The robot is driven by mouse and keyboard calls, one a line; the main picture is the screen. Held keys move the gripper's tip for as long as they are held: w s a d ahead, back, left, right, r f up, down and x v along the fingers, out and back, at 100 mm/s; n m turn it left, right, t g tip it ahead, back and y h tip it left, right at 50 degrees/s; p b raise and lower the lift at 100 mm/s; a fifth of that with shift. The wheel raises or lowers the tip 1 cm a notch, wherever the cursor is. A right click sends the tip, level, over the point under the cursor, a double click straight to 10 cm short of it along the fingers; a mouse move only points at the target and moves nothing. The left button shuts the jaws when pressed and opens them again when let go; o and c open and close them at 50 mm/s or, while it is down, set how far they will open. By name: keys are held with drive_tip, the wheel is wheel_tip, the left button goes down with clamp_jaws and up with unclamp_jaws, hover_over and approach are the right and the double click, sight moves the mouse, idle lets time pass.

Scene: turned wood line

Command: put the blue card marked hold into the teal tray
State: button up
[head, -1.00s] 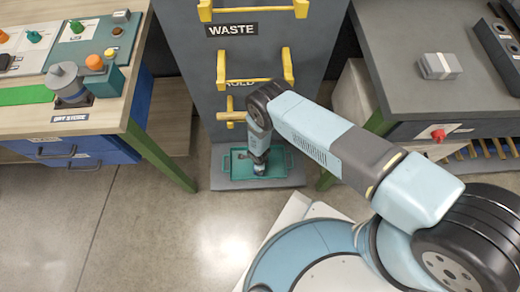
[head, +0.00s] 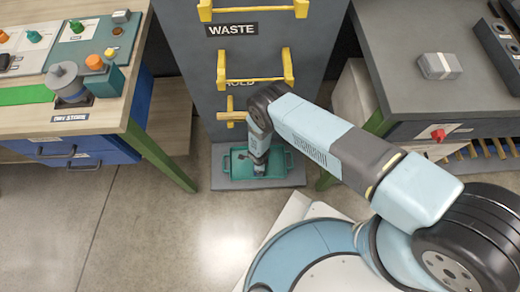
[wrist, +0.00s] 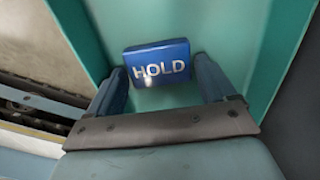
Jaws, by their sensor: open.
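The blue card marked HOLD (wrist: 160,62) shows in the wrist view, over the pale floor of the teal tray (wrist: 265,70). My gripper (wrist: 160,70) is open, with one finger near each side of the card. I cannot tell whether the fingers touch it or whether it rests fully on the tray floor. In the head view my gripper (head: 259,168) points down into the teal tray (head: 239,173), which sits on a grey ledge. My gripper and arm hide much of the tray there, and I cannot make out the card.
A grey cabinet with yellow handles, one labelled WASTE (head: 232,29), rises behind the tray. A wooden bench (head: 130,75) with green legs stands left. A dark grey bench (head: 400,70) with a pale block (head: 439,66) stands right. The floor in front is clear.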

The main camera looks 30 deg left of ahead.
wheel_tip(320, 180, up, 7)
drive_tip(key=shift+r, duration=0.15)
idle(0.4)
idle(2.6)
